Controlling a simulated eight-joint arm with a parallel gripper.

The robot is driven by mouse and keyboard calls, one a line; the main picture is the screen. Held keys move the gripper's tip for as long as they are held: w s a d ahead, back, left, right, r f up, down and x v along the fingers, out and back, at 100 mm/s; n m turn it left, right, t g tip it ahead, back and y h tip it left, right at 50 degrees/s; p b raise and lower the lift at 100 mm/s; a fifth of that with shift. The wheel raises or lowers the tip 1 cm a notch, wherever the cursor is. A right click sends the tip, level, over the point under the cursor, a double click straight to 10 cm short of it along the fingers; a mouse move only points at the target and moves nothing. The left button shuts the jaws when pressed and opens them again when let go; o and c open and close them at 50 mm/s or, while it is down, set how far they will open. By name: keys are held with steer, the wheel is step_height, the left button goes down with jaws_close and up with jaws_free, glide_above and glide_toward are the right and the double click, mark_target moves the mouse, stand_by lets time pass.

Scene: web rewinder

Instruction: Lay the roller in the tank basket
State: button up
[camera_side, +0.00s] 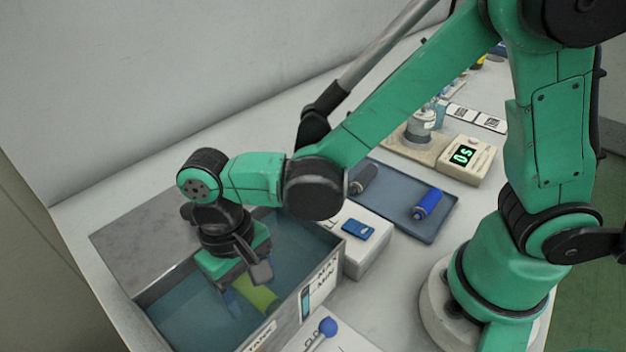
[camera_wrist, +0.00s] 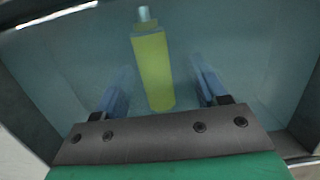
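A yellow-green roller (camera_side: 257,295) is in the tank (camera_side: 285,314), partly hidden by my gripper in the side view. In the wrist view the roller (camera_wrist: 153,70) has a pale metal shaft end at its far end. My gripper (camera_wrist: 162,72) is open. One blue finger is on each side of the roller, with a visible gap on both sides. In the side view my gripper (camera_side: 240,296) points down into the tank. The tank holds bluish liquid and carries MAX and MIN marks. I cannot make out a separate basket in it.
A blue-grey tray (camera_side: 395,222) right of the tank holds a blue roller (camera_side: 427,203) and a dark roller (camera_side: 363,179). A white box (camera_side: 368,252) with a blue top piece stands between tray and tank. A display unit (camera_side: 466,160) and a jar (camera_side: 420,125) stand behind.

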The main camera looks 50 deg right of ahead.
mark_target(241, 280)
steer(key=shift+r, duration=0.1)
step_height(241, 280, up, 12)
steer(key=w, duration=0.2)
steer(key=d+t, duration=0.1)
steer(key=d, duration=0.2)
steer(key=d+t, duration=0.2)
steer(key=d, duration=0.2)
steer(key=w+d+t+y, duration=0.1)
steer(key=d+t, duration=0.1)
steer(key=d, duration=0.1)
steer(key=shift+d, duration=0.4)
steer(key=d+f+t+h, duration=0.1)
steer(key=d+f+t, duration=0.1)
steer(key=d+t, duration=0.2)
steer(key=s+d, duration=0.1)
steer(key=d, duration=0.2)
steer(key=shift+d, duration=0.15)
